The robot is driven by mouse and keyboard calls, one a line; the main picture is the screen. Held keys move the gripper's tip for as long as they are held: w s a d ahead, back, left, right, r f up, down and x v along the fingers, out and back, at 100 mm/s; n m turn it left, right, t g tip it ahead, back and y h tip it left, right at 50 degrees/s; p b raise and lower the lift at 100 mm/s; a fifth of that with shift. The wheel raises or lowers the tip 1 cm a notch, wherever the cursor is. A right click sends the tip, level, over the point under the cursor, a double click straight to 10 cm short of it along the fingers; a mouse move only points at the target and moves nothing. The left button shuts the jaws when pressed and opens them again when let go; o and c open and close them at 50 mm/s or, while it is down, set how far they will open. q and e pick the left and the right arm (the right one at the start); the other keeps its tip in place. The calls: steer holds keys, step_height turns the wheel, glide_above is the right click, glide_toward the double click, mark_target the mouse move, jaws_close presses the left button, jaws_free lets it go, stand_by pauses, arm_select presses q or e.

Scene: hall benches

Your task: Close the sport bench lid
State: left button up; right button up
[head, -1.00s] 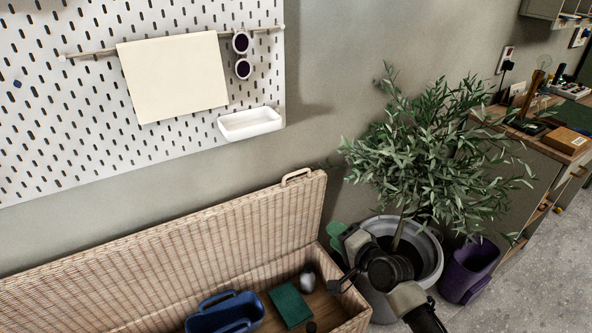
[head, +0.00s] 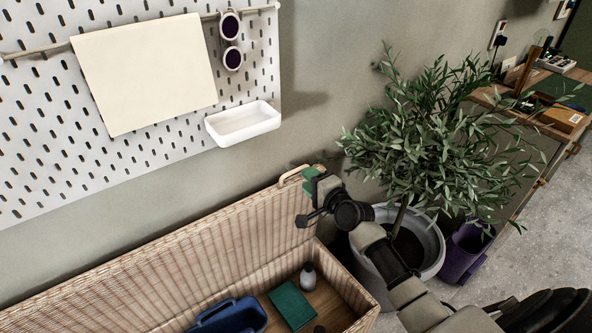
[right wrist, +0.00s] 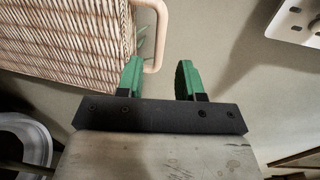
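The sport bench is a long woven wicker chest (head: 345,300) at the lower left of the head view. Its lid (head: 200,262) stands raised against the wall, with a pale loop handle (head: 292,176) at its upper right corner. My right gripper (head: 311,180) is at that corner, close beside the handle. In the right wrist view its green fingers (right wrist: 160,72) are apart with nothing clasped. The handle (right wrist: 161,35) shows just beyond the gap between them, nearer the left finger; I cannot tell whether they touch. My left gripper is not in view.
Inside the bench are a blue caddy (head: 230,316), a green book (head: 292,304) and a grey bottle (head: 308,275). A potted plant (head: 425,140) and a purple bin (head: 465,250) stand to the right. A pegboard with a white tray (head: 243,123) hangs above.

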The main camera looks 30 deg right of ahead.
mark_target(297, 170)
steer(key=w, duration=0.4)
steer(key=w+b, duration=0.1)
steer(key=w, duration=0.1)
steer(key=shift+a+f, duration=0.4)
jaws_close()
